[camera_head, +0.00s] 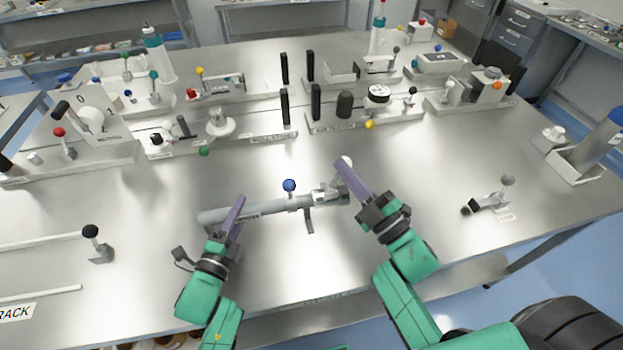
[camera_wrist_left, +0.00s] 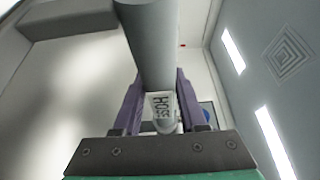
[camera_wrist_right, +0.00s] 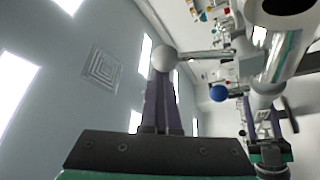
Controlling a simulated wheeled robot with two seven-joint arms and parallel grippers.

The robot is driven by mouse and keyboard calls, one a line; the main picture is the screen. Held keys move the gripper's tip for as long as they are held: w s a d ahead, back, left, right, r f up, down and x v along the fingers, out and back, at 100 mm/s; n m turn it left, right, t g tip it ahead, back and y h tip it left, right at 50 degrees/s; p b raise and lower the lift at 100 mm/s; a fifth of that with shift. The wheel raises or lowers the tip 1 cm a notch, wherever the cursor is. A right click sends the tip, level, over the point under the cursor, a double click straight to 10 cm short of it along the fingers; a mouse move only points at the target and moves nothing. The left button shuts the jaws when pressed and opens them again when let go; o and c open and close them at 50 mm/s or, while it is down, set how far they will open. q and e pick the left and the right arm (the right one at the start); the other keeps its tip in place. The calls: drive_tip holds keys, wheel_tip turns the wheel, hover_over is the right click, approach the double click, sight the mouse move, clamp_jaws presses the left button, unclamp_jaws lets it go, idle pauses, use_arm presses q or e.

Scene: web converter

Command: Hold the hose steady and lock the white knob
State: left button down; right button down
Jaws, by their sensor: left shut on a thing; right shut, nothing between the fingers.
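The grey hose (camera_head: 262,207) lies across the front middle of the table, with a label reading HOSE in the left wrist view (camera_wrist_left: 158,50). My left gripper (camera_head: 238,203) is shut on the hose near its left part. The white knob (camera_head: 346,161) is at the hose's right end, partly hidden behind my right fingers. In the right wrist view the white knob (camera_wrist_right: 164,59) is a ball on a thin metal lever, right at the fingertips. My right gripper (camera_head: 342,166) is shut with nothing between its fingers. Whether the fingertips touch the knob is unclear.
A blue ball knob (camera_head: 289,185) stands up from the middle of the hose assembly. A dark handle (camera_head: 309,222) hangs below it. Rows of fixtures with coloured knobs stand behind. A small lever fixture (camera_head: 490,198) is at the right. The table between is clear.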

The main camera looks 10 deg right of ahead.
use_arm(q)
drive_tip(key=shift+s+f, duration=0.15)
drive_tip(key=shift+f, duration=0.5)
use_arm(e)
drive_tip(key=v, duration=1)
drive_tip(key=shift+s+r, duration=0.15)
drive_tip(key=shift+s, duration=0.05)
use_arm(q)
drive_tip(key=shift+r+p, duration=0.3)
drive_tip(key=shift+r, duration=0.05)
use_arm(e)
drive_tip(key=shift+w+d+r, duration=0.1)
drive_tip(key=shift+r, duration=0.2)
use_arm(q)
drive_tip(key=c, duration=0.6)
unclamp_jaws()
drive_tip(key=shift+c, duration=0.2)
drive_tip(key=shift+o, duration=1.3)
drive_tip(key=shift+w+r, duration=0.15)
drive_tip(key=shift+w, duration=0.1)
use_arm(e)
drive_tip(key=shift+w, duration=0.15)
